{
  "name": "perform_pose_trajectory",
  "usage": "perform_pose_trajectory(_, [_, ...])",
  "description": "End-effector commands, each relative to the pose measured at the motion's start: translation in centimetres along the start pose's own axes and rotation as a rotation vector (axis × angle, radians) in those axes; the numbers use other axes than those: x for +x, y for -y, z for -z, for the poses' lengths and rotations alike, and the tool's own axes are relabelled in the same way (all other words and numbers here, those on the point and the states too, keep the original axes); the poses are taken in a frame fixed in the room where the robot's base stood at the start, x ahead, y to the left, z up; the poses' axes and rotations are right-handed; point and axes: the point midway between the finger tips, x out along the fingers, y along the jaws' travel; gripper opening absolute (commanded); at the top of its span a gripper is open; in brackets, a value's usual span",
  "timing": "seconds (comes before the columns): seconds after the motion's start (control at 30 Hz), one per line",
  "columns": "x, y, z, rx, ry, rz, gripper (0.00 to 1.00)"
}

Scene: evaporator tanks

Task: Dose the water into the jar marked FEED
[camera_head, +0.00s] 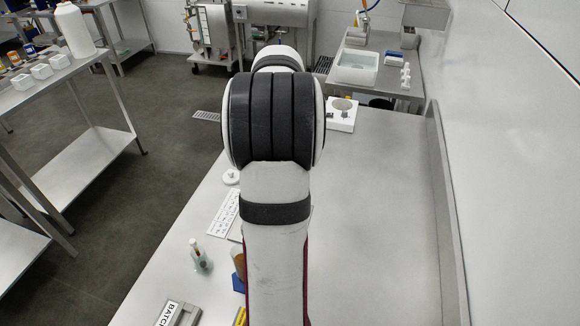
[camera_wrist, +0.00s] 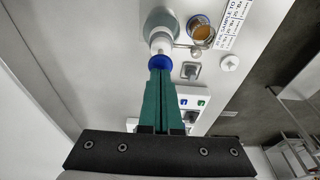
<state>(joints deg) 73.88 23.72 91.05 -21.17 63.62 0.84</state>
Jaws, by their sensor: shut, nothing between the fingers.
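My gripper (camera_wrist: 160,74) shows in the wrist view with its green fingers closed together and nothing held. Its tips lie just below a blue ring or cap (camera_wrist: 159,62) on a white, bottle-like thing (camera_wrist: 161,41); I cannot tell whether they touch. An open round vessel with amber contents (camera_wrist: 202,33) stands to the right of it. In the head view my arm hides the gripper and much of the bench. A small clear bottle with a pale top (camera_head: 199,256) stands left of my arm. I can read no FEED mark, and cannot tell which vessel holds the water.
A white panel with blue and green marks (camera_wrist: 192,102) lies beside my fingers. A white knob-like disc (camera_wrist: 230,63) and a printed card (camera_wrist: 233,22) are to the right. A BATCH sign (camera_head: 178,313) is at the bench front. The bench right of my arm (camera_head: 375,220) is clear up to the wall.

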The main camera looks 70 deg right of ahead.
Motion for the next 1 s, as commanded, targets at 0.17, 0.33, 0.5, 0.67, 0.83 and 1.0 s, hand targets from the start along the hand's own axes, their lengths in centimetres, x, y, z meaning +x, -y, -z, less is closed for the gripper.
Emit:
perform_pose_trajectory(0.17, [0.8, 0.0, -0.2, 0.0, 0.0, 0.0, 0.0])
perform_pose_trajectory(0.33, [1.6, 0.0, -0.4, 0.001, 0.001, 0.0, 0.0])
perform_pose_trajectory(0.5, [2.3, 0.0, -0.5, -0.001, 0.001, -0.001, 0.0])
perform_pose_trajectory(0.67, [3.0, 0.0, -0.6, 0.0, 0.0, 0.0, 0.0])
perform_pose_trajectory(0.83, [3.4, 0.0, -0.7, 0.001, 0.001, 0.0, 0.0])
perform_pose_trajectory(1.0, [2.7, 0.0, -0.5, 0.0, -0.003, 0.0, 0.0])
